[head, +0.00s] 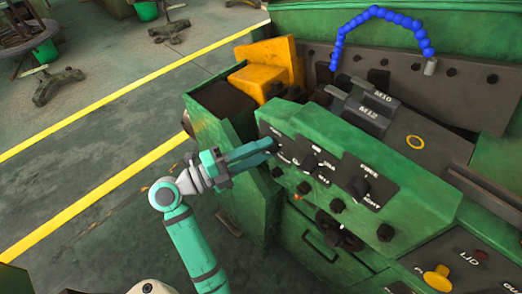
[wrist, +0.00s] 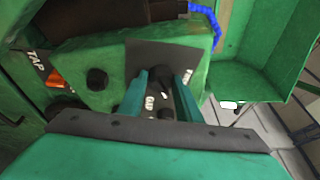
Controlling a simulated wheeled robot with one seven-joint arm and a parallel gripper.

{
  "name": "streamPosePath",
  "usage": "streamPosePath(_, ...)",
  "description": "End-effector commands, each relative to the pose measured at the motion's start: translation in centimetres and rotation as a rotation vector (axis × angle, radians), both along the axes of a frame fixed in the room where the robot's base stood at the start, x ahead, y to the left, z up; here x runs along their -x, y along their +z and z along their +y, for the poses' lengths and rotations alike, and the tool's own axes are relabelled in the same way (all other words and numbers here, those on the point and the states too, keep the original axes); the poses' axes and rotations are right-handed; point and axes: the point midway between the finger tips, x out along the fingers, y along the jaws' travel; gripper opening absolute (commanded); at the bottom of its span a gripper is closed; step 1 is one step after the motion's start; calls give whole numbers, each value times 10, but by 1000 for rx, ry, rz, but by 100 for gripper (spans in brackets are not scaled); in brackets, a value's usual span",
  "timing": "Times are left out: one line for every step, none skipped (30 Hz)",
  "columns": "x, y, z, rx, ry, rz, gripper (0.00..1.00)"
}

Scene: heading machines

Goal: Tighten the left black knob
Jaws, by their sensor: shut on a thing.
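The green machine's sloped control panel (head: 335,172) carries black knobs on dark label plates. The left black knob (wrist: 162,80) is between the two teal fingers of my gripper (wrist: 160,98) in the wrist view, and the fingers are shut on it. In the head view my gripper (head: 268,147) reaches in from the left to the panel's left end, where its fingers largely hide that knob. The middle black knob (head: 310,163) and the right black knob (head: 361,187) are clear of my gripper. The knob's pointer direction is too small to tell.
Smaller black knobs (head: 337,206) line the front below the plates. A yellow-orange block (head: 262,80) and an open green bin (head: 218,98) stand behind the panel's left end. A blue segmented hose (head: 378,14) arches above. The floor at left (head: 90,150) is open, with yellow lines.

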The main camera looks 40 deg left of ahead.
Motion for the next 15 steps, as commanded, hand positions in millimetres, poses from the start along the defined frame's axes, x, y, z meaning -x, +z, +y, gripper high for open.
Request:
streamPosePath(1,1,0,-46,-1,-3,9)
streamPosePath(2,1,0,-74,0,-5,9)
streamPosePath(2,2,0,-112,0,-9,9)
streamPosePath(2,2,0,-141,-1,-11,9)
streamPosePath(2,3,1,-169,0,-12,9)
streamPosePath(2,3,1,-207,1,-15,9)
streamPosePath(2,3,1,-235,1,-18,9)
streamPosePath(2,3,1,-262,0,-19,9)
streamPosePath(2,4,1,-300,1,-22,9)
streamPosePath(2,4,1,-330,1,-25,9)
streamPosePath(2,5,0,-358,0,-26,9)
streamPosePath(2,5,0,-395,1,-29,9)
streamPosePath(1,6,0,-425,1,-32,9)
streamPosePath(1,6,0,-453,1,-34,9)
streamPosePath(1,6,0,-489,0,-36,8)
